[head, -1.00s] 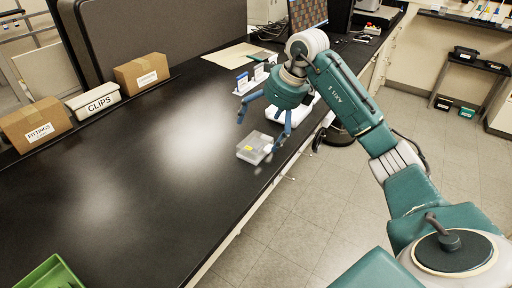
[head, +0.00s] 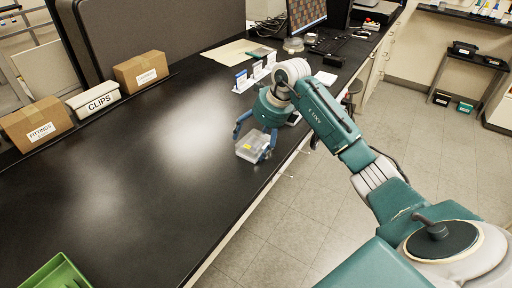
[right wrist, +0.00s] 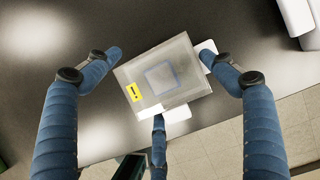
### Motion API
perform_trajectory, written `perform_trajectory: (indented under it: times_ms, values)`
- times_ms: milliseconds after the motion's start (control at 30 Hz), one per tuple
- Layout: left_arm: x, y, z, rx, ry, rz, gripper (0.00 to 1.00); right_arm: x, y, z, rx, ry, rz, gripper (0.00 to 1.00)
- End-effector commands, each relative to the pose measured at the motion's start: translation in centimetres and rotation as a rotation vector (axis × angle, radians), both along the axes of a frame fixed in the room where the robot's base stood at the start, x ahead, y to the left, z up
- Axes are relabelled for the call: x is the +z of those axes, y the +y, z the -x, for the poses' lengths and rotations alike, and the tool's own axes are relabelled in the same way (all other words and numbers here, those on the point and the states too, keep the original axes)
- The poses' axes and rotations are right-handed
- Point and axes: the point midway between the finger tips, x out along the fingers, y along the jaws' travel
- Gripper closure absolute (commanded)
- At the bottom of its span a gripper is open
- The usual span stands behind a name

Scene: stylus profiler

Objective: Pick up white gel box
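The gel box (head: 250,147) is a pale, see-through box with a yellow label, on the black bench close to its front edge. It also shows in the right wrist view (right wrist: 180,72), with a bluish square inside and a yellow warning label. My right gripper (head: 252,144) is open, its blue fingers spread around the box. In the right wrist view (right wrist: 160,60), one finger is on each side and a third is below the box; a gap shows at the left finger. Whether the other fingers touch it is unclear. My left gripper is out of view.
Upright white-and-blue holders (head: 241,81) stand behind the gripper. Cardboard boxes (head: 140,71) and a white CLIPS box (head: 93,99) line the back. A green tray (head: 57,273) is at the near left. The bench left of the gel box is clear.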

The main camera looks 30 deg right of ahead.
Motion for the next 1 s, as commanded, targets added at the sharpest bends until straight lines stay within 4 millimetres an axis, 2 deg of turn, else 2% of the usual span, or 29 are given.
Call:
perform_trajectory:
  times_ms: [33,133,467,667,767,867,1000]
  values:
    - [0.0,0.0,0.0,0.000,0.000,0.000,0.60,0.0,0.0,0.0,0.000,-0.001,0.000,0.34]
    - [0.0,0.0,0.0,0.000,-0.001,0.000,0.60,0.0,0.0,0.0,0.000,-0.001,0.000,0.54]
    - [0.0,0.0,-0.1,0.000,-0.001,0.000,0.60,0.1,0.0,0.0,0.000,-0.002,-0.001,0.55]
    - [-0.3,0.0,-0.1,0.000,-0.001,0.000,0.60,1.3,0.0,-0.1,0.000,-0.004,-0.001,0.55]
    - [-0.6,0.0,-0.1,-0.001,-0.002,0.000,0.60,2.9,-0.1,-0.2,-0.001,-0.007,0.002,0.55]
    - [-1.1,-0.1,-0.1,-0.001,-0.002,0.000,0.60,5.4,-0.1,-0.2,-0.001,-0.011,0.002,0.55]
    - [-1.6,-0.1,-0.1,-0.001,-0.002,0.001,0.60,9.9,-0.1,-0.2,-0.002,-0.011,0.001,0.55]
